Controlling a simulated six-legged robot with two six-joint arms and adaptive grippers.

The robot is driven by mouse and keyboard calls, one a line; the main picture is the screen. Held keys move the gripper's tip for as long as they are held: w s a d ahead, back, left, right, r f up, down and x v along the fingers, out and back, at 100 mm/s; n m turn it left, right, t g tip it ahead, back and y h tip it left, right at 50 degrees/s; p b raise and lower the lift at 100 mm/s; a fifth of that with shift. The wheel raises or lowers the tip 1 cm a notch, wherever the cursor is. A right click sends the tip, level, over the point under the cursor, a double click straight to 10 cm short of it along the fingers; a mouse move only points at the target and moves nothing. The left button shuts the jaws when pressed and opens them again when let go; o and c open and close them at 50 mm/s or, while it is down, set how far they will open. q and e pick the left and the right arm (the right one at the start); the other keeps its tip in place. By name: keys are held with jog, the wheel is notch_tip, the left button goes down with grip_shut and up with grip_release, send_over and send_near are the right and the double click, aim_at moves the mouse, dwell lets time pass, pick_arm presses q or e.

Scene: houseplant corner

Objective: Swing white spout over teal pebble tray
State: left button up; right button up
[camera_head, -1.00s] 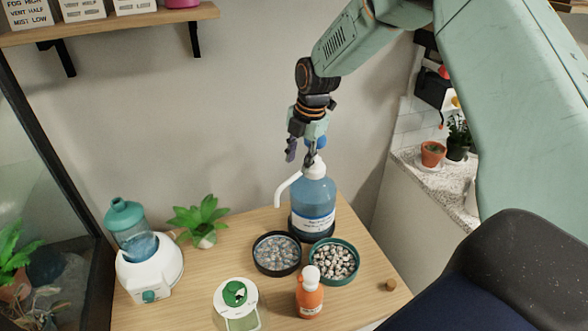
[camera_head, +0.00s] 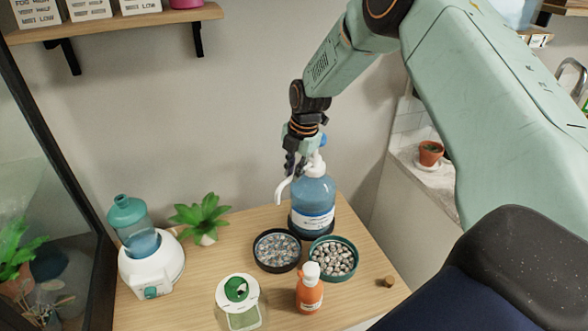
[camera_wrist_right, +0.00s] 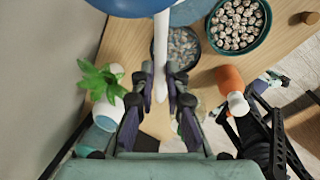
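A blue bottle (camera_head: 313,203) with a pump top stands at the back right of the wooden table. Its white spout (camera_head: 284,188) points left and down, toward the side of the black-rimmed tray. The teal pebble tray (camera_head: 351,272), full of pale pebbles, sits in front of the bottle to the right. My right gripper (camera_head: 291,171) is at the spout. In the wrist view the spout (camera_wrist_right: 160,50) runs between its two fingers (camera_wrist_right: 160,84), which look slightly apart on either side; contact is unclear. My left gripper is not in view.
A black tray (camera_head: 256,262) of grey-blue stones touches or nearly touches the teal one. A plant (camera_head: 201,217) and a white humidifier (camera_head: 152,265) are at left. A cork (camera_head: 389,281) lies at right.

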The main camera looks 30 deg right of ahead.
jog(key=shift+d, duration=0.15)
grip_shut()
